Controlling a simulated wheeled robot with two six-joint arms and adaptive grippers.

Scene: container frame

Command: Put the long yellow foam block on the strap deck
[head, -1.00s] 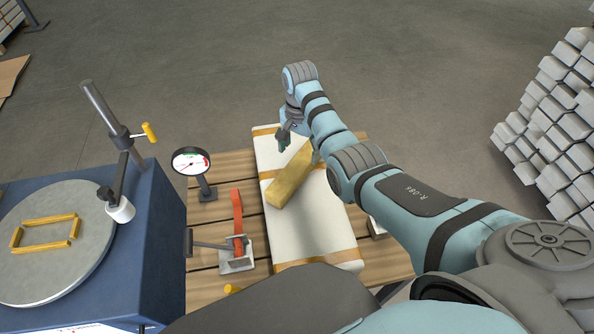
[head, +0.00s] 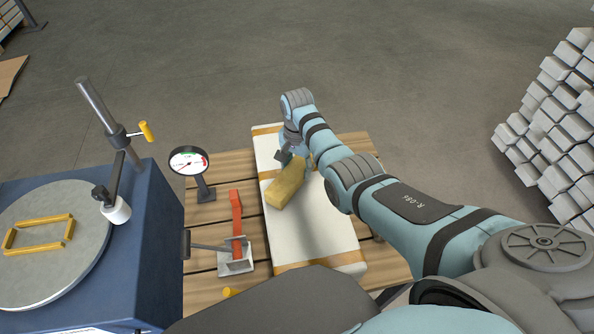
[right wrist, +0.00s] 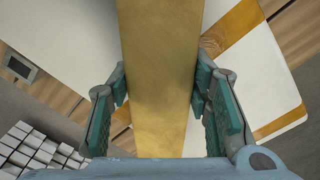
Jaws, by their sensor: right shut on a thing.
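The long yellow foam block (head: 287,184) is over the white slab with tan bands (head: 315,240). My right gripper (head: 286,156) is at the block's far end in the head view. In the right wrist view, the block (right wrist: 158,70) runs between the two green fingers of my right gripper (right wrist: 160,90), which are shut on its sides. I cannot tell if the block's near end touches the slab. The slab lies on a slatted wooden deck (head: 222,165). I cannot tell which surface is named the strap deck. My left gripper is not in view.
A red strap (head: 236,213) with a metal buckle (head: 237,257) and a dial gauge (head: 188,162) stand left of the slab. A blue machine (head: 140,235) with a round plate (head: 60,270) stands at far left. Pale stacked blocks (head: 560,120) are at right.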

